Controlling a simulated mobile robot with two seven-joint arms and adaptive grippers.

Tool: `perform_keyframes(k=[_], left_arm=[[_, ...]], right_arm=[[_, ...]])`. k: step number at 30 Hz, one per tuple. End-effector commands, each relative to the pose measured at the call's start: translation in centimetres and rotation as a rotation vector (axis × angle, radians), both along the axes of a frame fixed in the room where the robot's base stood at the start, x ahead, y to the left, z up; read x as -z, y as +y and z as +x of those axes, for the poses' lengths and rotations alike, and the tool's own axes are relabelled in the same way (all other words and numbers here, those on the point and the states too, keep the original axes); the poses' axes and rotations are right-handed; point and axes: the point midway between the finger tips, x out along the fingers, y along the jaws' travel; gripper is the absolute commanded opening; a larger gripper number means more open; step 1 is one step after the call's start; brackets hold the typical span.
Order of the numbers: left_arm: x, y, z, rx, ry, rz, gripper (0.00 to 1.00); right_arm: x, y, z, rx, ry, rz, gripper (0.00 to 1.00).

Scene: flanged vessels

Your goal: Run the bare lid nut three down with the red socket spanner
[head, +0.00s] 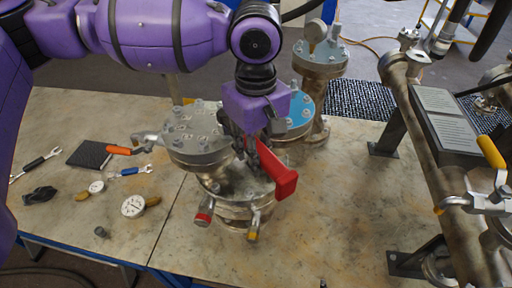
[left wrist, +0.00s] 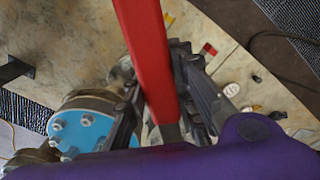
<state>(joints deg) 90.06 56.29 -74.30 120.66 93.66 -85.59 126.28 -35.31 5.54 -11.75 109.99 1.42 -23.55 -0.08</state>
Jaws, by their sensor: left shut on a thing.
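The red socket spanner (head: 275,172) is held in my left gripper (head: 249,145), above the front flanged vessel (head: 237,212). Its red handle points down and right in the head view. In the left wrist view the red bar (left wrist: 147,50) runs between the dark fingers of my left gripper (left wrist: 165,108), which are shut on it. The spanner's socket end and the bare lid nut three are hidden by the gripper and the spanner; I cannot tell whether they touch. My right gripper is not in view.
A grey bolted flange (head: 190,138) stands close left of the gripper. A blue-topped flange (head: 300,120) and a tall vessel with a gauge (head: 320,62) stand behind. Loose tools and a dial gauge (head: 132,206) lie at left. Pipework (head: 430,150) runs along the right; bench between is clear.

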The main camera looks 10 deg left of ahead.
Motion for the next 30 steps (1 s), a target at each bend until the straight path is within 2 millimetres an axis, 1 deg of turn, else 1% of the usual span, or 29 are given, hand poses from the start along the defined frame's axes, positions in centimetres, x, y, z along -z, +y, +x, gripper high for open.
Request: perform_keyframes(k=[15,25,28,30], left_arm=[[1.6,0.0,0.0,0.000,-0.001,-0.001,0.00],[1.7,0.0,0.0,0.003,-0.001,-0.001,0.00],[1.7,0.5,-0.4,0.047,0.000,-0.001,0.00],[1.8,1.2,-1.0,0.112,0.001,-0.001,0.00]], right_arm=[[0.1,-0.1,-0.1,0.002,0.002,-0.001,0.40],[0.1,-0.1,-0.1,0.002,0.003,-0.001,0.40],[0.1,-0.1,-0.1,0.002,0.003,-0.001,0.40],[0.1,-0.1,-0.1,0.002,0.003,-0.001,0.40]])
